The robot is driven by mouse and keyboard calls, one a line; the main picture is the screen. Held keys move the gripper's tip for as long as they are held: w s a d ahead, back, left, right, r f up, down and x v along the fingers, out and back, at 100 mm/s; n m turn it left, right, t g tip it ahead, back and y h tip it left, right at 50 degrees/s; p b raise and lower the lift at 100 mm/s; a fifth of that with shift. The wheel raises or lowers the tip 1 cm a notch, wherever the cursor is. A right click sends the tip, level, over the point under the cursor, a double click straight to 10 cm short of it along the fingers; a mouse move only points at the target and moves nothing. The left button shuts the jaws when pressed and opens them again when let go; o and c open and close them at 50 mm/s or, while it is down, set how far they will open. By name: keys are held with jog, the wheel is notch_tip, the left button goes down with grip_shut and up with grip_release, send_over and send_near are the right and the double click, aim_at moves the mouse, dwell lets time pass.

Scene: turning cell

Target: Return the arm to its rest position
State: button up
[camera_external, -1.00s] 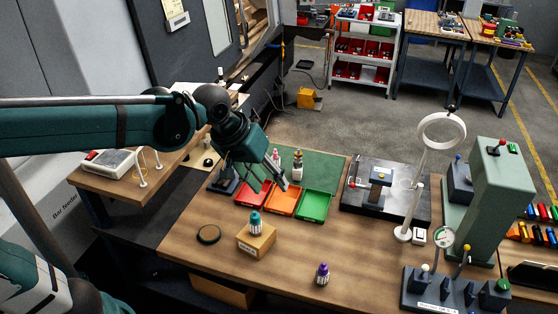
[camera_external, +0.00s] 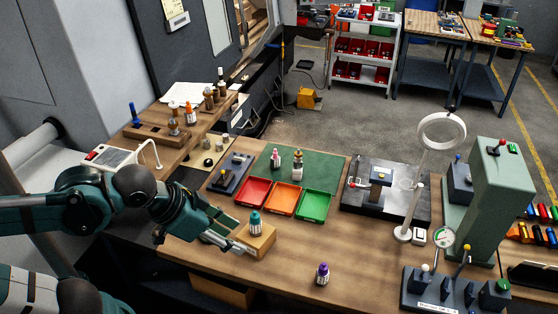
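My arm reaches in from the left, low over the workbench (camera_external: 290,245). My gripper (camera_external: 238,237) points right, at the left side of a small wooden box (camera_external: 261,243). Its two fingers stand apart, with nothing seen between them. A teal-capped bottle (camera_external: 255,225) stands upright on the box, just right of the fingertips. I cannot tell whether a finger touches the box.
Red (camera_external: 253,192), orange (camera_external: 283,199) and green (camera_external: 314,206) trays lie behind the box. Two bottles stand on the green mat (camera_external: 318,171). A purple-capped bottle (camera_external: 322,274) stands at the front. A ring lamp (camera_external: 441,131) and green press (camera_external: 497,190) stand right.

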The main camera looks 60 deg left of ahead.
jog(key=shift+s+f, duration=0.1)
jog(key=shift+f, duration=0.1)
dwell(0.3)
notch_tip(320, 180, down, 10)
jog(key=b, duration=1)
jog(key=shift+r, duration=0.15)
dwell(0.6)
